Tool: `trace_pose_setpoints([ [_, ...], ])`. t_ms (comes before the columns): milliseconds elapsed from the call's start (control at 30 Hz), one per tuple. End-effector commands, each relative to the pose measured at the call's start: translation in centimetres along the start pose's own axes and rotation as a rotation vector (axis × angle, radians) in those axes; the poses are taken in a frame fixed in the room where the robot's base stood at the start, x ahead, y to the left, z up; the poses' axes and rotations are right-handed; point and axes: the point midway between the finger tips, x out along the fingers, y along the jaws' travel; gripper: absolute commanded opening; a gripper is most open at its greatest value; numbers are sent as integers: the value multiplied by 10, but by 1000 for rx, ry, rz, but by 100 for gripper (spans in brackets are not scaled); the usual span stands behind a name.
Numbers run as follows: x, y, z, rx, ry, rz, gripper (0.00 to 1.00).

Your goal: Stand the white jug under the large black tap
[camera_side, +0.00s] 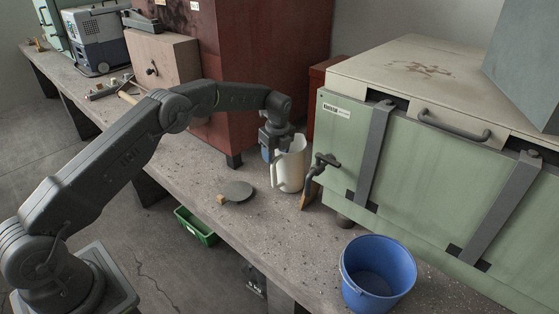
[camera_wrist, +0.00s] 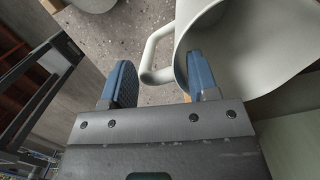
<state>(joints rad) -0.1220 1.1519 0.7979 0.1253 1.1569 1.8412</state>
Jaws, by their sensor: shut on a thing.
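The white jug (camera_side: 291,165) is at the bench, just left of the large black tap (camera_side: 320,165) on the front of the pale green chest. The jug looks roughly upright; I cannot tell whether its base touches the bench. My gripper (camera_side: 273,151) is shut on the jug on its left, handle side. In the wrist view the jug's handle (camera_wrist: 156,52) shows between the blue fingertips of my gripper (camera_wrist: 160,80), with the jug's open mouth to the right. The tap is not clear in the wrist view.
A brown wooden piece (camera_side: 310,194) stands below the tap, close to the jug. A blue bucket (camera_side: 350,283) stands at the front right. A red-brown cabinet (camera_side: 270,70) stands behind my arm.

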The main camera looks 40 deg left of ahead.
Motion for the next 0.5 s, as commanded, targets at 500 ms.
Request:
trace_pose_setpoints([
  [500, -88, -1, 11, 0, -1, -4, 14],
])
